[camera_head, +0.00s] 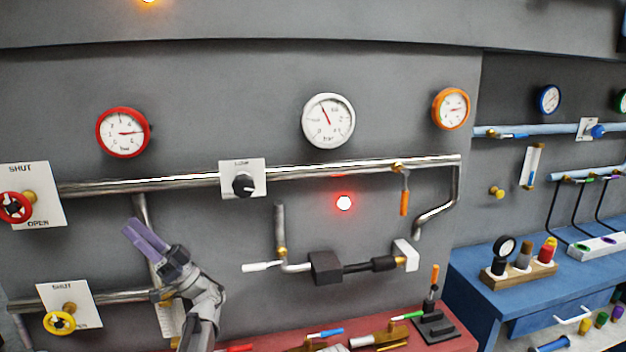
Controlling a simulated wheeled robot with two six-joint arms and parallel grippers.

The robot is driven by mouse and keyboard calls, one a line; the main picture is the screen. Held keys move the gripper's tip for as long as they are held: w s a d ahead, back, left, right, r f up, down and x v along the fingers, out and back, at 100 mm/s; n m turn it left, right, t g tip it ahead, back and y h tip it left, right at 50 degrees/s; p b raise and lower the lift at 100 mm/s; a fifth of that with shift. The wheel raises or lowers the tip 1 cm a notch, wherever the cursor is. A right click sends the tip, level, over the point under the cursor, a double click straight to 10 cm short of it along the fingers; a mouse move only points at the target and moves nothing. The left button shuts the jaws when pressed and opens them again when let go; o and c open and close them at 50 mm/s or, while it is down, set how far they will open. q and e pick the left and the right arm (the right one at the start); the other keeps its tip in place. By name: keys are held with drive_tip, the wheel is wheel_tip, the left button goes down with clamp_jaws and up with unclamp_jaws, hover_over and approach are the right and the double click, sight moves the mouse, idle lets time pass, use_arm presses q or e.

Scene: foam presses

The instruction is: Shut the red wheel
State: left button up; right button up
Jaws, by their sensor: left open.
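The red wheel (15,207) sits at the far left edge, on a brass stem in front of a white plate (45,185) marked SHUT at the top and OPEN at the bottom. My left gripper (140,232) has purple fingers and is to the right of and a little below the red wheel, clear of it. It holds nothing that I can see. The fingers overlap closely in this view. My right gripper is not in view.
A yellow wheel (59,323) with its own SHUT plate is below the red one. A steel pipe (330,170) with a black knob (243,185) runs along the wall. A red bench (300,345) and blue bench (480,285) stand at the lower right. A red lamp (344,202) glows mid-wall.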

use_arm(q)
drive_tip(key=s+d+f+m+t+h+p, duration=0.25)
drive_tip(key=f+m+h, duration=0.4)
drive_tip(key=f, duration=0.45)
drive_tip(key=s+d+f+m+t+h+p, duration=0.1)
drive_tip(key=s+f+m+t+h, duration=0.1)
drive_tip(key=f+m+t+h, duration=0.5)
drive_tip(key=s+d+f+m+g+h, duration=0.1)
drive_tip(key=s+d+f+m+h, duration=0.2)
drive_tip(key=d, duration=0.6)
drive_tip(key=s+d+f+m+g+h+p, duration=0.1)
drive_tip(key=s+d+f+m+g+h, duration=0.1)
drive_tip(key=d+f+h, duration=0.4)
drive_tip(key=s+d+f+m+g+h+p, duration=0.1)
drive_tip(key=s+d+f+m+h, duration=0.3)
drive_tip(key=d, duration=0.7)
wheel_tip(320, 180, down, 3)
drive_tip(key=shift+s+d+f+g+h, duration=0.15)
drive_tip(key=shift+s+d+g+h, duration=0.3)
drive_tip(key=shift+s, duration=0.75)
drive_tip(key=shift+a, duration=0.1)
